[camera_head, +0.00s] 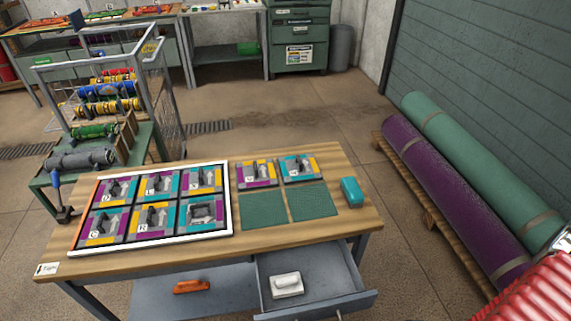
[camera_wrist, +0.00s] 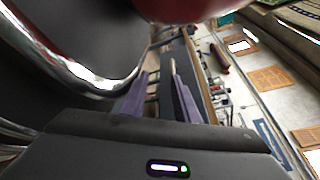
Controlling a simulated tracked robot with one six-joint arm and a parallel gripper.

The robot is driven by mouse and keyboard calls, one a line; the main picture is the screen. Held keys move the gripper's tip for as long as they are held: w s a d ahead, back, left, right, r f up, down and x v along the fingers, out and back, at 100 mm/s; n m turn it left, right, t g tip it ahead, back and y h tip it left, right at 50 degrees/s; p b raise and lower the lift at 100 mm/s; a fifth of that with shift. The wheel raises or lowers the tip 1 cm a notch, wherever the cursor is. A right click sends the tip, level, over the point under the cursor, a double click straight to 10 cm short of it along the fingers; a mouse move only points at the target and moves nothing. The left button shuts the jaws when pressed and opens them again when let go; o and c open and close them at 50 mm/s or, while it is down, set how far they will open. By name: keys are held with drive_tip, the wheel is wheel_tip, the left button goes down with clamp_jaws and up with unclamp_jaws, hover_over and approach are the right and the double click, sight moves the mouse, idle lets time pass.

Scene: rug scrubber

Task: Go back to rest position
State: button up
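My gripper (camera_wrist: 160,92) shows only in the wrist view. Its two purplish fingers stand apart with a gap between them, and I see nothing held. In the head view the gripper is out of the picture. A red ribbed part and a bit of shiny metal at the lower right edge look like my own arm. The wooden workbench (camera_head: 342,217) stands in front, apart from that arm. A white-edged frame (camera_head: 232,205) on it holds several patterned tiles.
Two more tiles, two green squares (camera_head: 263,211) and a teal block (camera_head: 351,191) lie on the bench. Its open drawer (camera_head: 325,285) holds a white brush (camera_head: 287,285). A wire cart (camera_head: 160,90) stands left. Rolled rugs, purple (camera_head: 450,190) and green (camera_head: 480,165), lie right. Floor behind the bench is clear.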

drive_tip(key=w+d+r+n+g+h, duration=0.1)
drive_tip(key=w+d+r+g+h, duration=0.15)
drive_tip(key=r+h, duration=0.6)
drive_tip(key=w+d+r+n+g+h, duration=0.1)
drive_tip(key=w+d+r+g+h, duration=0.3)
drive_tip(key=r, duration=0.8)
drive_tip(key=a+r+n+t+h, duration=0.2)
drive_tip(key=a+r+t, duration=0.2)
drive_tip(key=a+r, duration=0.3)
drive_tip(key=a+r+n+t+h, duration=0.1)
drive_tip(key=a+r+n+t, duration=0.2)
drive_tip(key=r, duration=0.9)
drive_tip(key=a+t, duration=0.2)
drive_tip(key=a, duration=0.2)
drive_tip(key=shift+w+n+h, duration=0.2)
drive_tip(key=shift+n+h, duration=0.1)
drive_tip(key=shift+h, duration=0.05)
